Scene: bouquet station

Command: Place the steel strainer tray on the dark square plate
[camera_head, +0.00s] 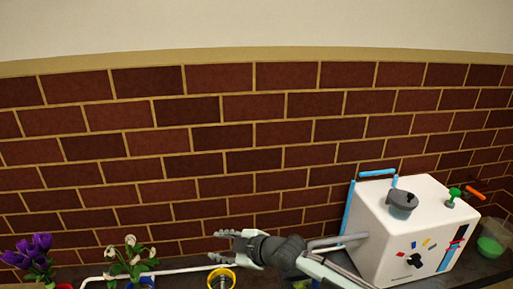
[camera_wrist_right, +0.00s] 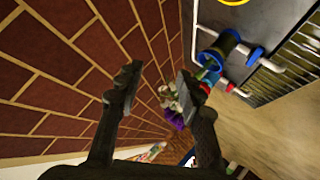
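My right gripper (camera_head: 220,246) is open in front of the brick wall, above a yellow-rimmed pot in the head view. In the right wrist view, its two fingers (camera_wrist_right: 158,82) are spread apart with nothing between them. A slatted metal piece (camera_wrist_right: 303,42) shows at the right edge of the wrist view, beside a dark flat surface (camera_wrist_right: 262,82). I cannot tell whether these are the steel strainer tray and the dark square plate. Neither is clearly seen in the head view. My left gripper is not in view.
A white machine (camera_head: 405,235) with a grey knob stands at right. A green container (camera_head: 490,246) is beside it. The yellow-rimmed pot (camera_head: 221,273), white flowers (camera_head: 130,255) and purple flowers (camera_head: 32,252) line the lower edge. A brick wall (camera_head: 190,170) stands close behind.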

